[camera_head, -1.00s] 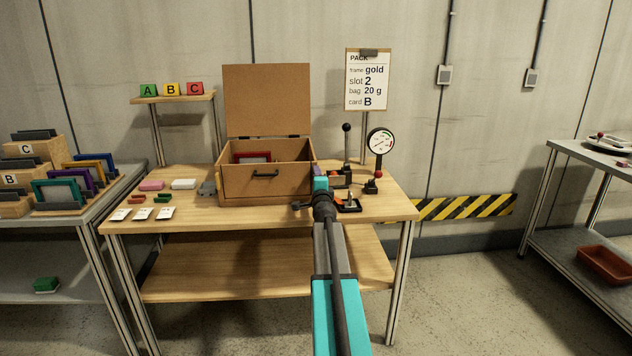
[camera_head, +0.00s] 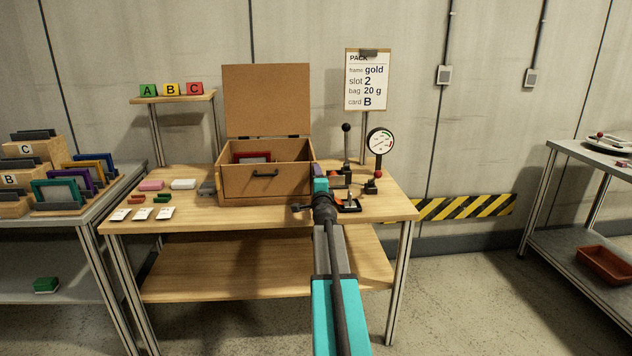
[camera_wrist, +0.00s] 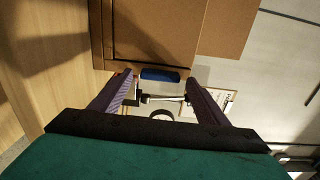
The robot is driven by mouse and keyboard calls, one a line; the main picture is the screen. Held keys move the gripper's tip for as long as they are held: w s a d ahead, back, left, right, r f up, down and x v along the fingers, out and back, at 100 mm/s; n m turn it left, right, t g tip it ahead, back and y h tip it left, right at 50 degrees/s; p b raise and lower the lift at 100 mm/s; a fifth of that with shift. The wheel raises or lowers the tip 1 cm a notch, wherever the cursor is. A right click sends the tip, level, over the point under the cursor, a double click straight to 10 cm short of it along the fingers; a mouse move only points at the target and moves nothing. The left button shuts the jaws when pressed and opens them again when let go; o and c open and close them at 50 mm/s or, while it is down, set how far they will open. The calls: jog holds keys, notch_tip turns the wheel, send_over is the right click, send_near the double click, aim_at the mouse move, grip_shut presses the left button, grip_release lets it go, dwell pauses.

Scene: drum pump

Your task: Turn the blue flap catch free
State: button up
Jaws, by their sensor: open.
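The blue flap catch (camera_wrist: 160,74) shows in the wrist view as a short blue bar at the edge of the brown box (camera_wrist: 155,35). My gripper (camera_wrist: 160,82) is open, with one purple finger to each side of the catch in the picture. I cannot tell whether either finger touches it. In the head view the box (camera_head: 265,185) stands on the wooden table with its lid up. My gripper (camera_head: 318,172) is at the box's right side there, and the catch is hidden behind my arm.
A lever with a black knob (camera_head: 347,128) and a round gauge (camera_head: 380,142) stand close to the right of my gripper. A clipboard sign (camera_head: 368,80) stands behind them. Small blocks and cards (camera_head: 166,214) lie left of the box. The table's front right corner (camera_head: 385,208) is bare.

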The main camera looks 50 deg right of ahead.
jog(key=v, duration=1.2)
jog(key=shift+s+a, duration=0.2)
dwell(0.7)
